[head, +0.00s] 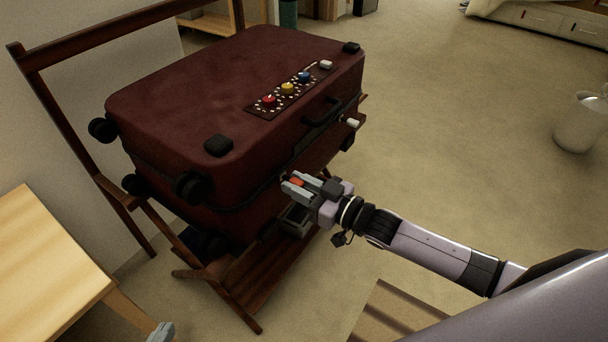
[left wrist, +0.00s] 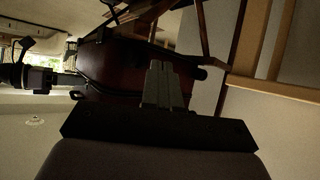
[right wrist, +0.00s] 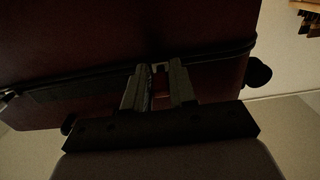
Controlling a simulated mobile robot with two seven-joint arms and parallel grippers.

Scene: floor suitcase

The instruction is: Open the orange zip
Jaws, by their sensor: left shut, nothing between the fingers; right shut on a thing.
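The dark red suitcase (head: 190,95) lies closed on a wooden rack. Its dark zip seam (right wrist: 205,58) crosses the side in the right wrist view. My right gripper (head: 291,184) is at the suitcase's front side, shut on the small orange zip pull (head: 297,181). The fingers hide most of the pull. In the right wrist view the right gripper (right wrist: 158,80) is close against the seam, and the pull is too dark to make out. My left gripper (head: 160,333) shows only as a tip at the bottom edge. In the left wrist view it (left wrist: 165,85) is shut and empty, away from the suitcase.
A panel with red, yellow and blue knobs (head: 288,88) is on the suitcase top. A white piece (head: 353,123) sticks out from its side. The wooden rack (head: 250,275) stands underneath. A light wooden table (head: 45,265) is at left. Open floor lies to the right.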

